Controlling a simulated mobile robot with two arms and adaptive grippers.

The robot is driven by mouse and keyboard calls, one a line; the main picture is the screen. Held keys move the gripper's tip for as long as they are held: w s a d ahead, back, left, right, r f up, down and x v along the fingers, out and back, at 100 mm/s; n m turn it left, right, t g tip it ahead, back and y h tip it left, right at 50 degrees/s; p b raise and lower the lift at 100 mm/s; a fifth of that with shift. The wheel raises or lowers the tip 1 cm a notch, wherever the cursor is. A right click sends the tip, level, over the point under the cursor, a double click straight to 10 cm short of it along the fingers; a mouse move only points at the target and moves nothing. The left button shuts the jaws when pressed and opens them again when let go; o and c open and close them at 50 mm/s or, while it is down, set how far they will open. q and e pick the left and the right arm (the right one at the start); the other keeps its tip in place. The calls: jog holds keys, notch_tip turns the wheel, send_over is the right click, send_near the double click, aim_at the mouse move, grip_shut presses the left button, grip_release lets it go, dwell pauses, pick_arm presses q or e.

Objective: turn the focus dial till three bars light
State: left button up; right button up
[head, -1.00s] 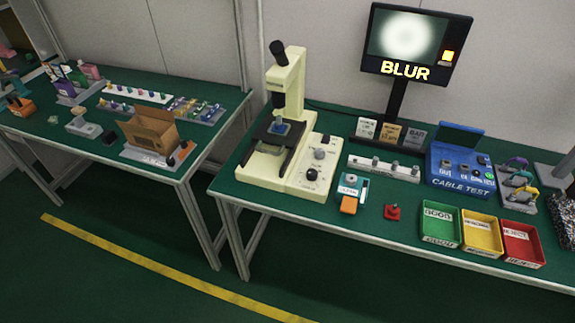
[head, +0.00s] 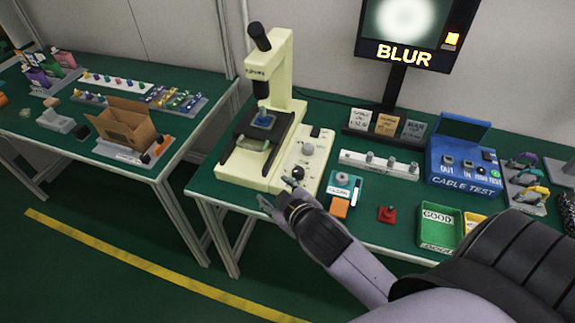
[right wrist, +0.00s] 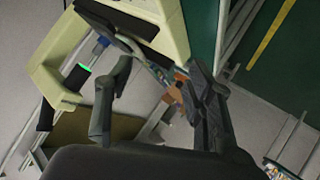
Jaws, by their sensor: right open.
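The cream microscope (head: 262,110) stands on the right bench. Its control base carries a dark dial (head: 297,172) and a grey knob (head: 308,149); which one is the focus dial I cannot tell for certain. The monitor (head: 407,30) shows a pale blurry disc, the word BLUR and one lit yellow block (head: 451,40). My right gripper (head: 276,192) is open and empty in front of the dark dial, at the base's front edge. Its two fingers stand apart in the right wrist view (right wrist: 160,75), where the dial cannot be made out. My left gripper is not in view.
Right of the microscope base lie a teal device (head: 345,188), a white strip with knobs (head: 380,164) and a red button piece (head: 387,214). The blue cable tester (head: 465,165) and green bin (head: 440,225) are farther right. My right arm hides other bins.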

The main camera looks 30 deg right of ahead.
jog(key=w+a+r+n+t+y, duration=0.3)
jog(key=w+a+r+n+t, duration=0.15)
jog(key=r, duration=0.45)
jog(key=w+a+r+n+t+y, duration=0.3)
jog(key=w+r+n+t, duration=0.15)
jog(key=r, duration=0.55)
jog(key=s+a+r+n+g+y, duration=0.1)
jog(key=a+r+n+g+y, duration=0.25)
jog(key=a+n+y, duration=0.45)
jog(key=s+a+r+n+g+y, duration=0.1)
jog(key=a+r+n+g+y, duration=0.15)
jog(key=n+g+y, duration=0.6)
jog(key=n+g+h, duration=0.9)
jog(key=n+h, duration=0.5)
jog(key=h, duration=0.8)
send_over(298, 170)
notch_tip(298, 170, down, 14)
jog(key=shift+y, duration=0.25)
notch_tip(298, 170, down, 16)
jog(key=shift+f+p, duration=0.25)
jog(key=shift+p, duration=1)
